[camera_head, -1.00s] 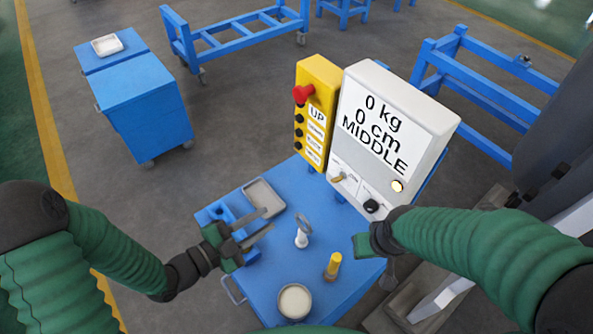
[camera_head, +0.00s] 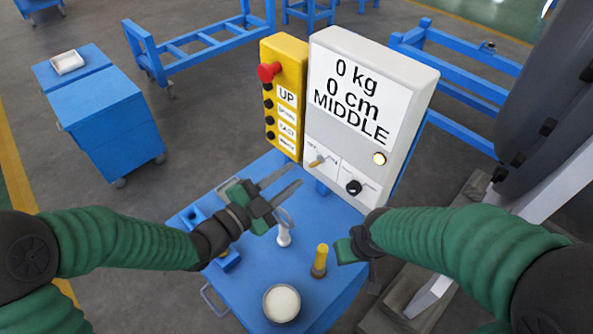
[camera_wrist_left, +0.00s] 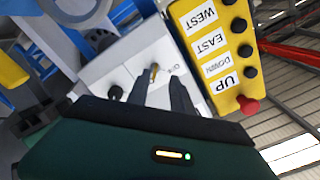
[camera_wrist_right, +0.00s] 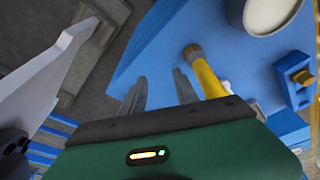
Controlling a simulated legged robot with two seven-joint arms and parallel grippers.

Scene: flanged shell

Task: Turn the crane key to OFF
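The crane key (camera_head: 318,161) is a small brass-coloured key on the lower left of the white control box (camera_head: 325,122). It also shows in the left wrist view (camera_wrist_left: 154,72), just beyond my left fingertips. My left gripper (camera_head: 295,175) is open and empty, its fingers pointing at the lower part of the box, apart from the key. The label beside the key is too small to read fully. My right gripper (camera_wrist_right: 160,80) is open and empty over the blue cart's edge, near a yellow-handled tool (camera_wrist_right: 206,75).
A yellow button pendant (camera_head: 284,97) with a red knob stands left of the box. A black knob (camera_head: 353,187) is right of the key. The blue cart top (camera_head: 325,215) holds a grey-white post (camera_head: 283,236), the yellow-handled tool and a round cream-filled dish (camera_head: 281,303).

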